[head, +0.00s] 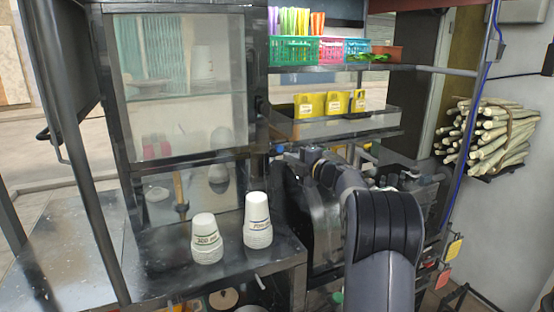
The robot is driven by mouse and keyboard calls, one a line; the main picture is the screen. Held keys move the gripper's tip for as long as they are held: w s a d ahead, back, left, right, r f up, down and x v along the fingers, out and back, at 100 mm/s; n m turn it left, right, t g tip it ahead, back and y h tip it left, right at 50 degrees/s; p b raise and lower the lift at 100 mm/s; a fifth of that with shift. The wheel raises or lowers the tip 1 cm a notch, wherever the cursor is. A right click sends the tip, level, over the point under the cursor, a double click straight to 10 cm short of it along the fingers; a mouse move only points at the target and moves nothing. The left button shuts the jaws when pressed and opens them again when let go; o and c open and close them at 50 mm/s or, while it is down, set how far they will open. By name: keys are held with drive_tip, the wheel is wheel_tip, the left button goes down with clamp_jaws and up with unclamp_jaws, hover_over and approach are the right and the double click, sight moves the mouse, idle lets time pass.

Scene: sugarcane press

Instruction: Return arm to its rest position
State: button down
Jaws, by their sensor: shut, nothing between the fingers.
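My arm (384,225) rises from the bottom right of the head view and bends left in front of the dark press cabinet. My gripper (281,151) is at the far end of the arm, small and dark, near the corner post of the stand. It is shut and holds nothing. Its fingers are hard to make out against the dark frame. The arm hides part of the cabinet behind it.
Two stacks of paper cups, left (206,238) and right (257,220), stand on the dark counter (168,262). Yellow boxes (310,105) sit on a middle shelf below coloured baskets (293,50). Sugarcane stalks (491,135) are bundled at the right wall.

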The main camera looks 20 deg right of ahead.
drive_tip(key=shift+s+d, duration=0.45)
drive_tip(key=shift+d, duration=0.1)
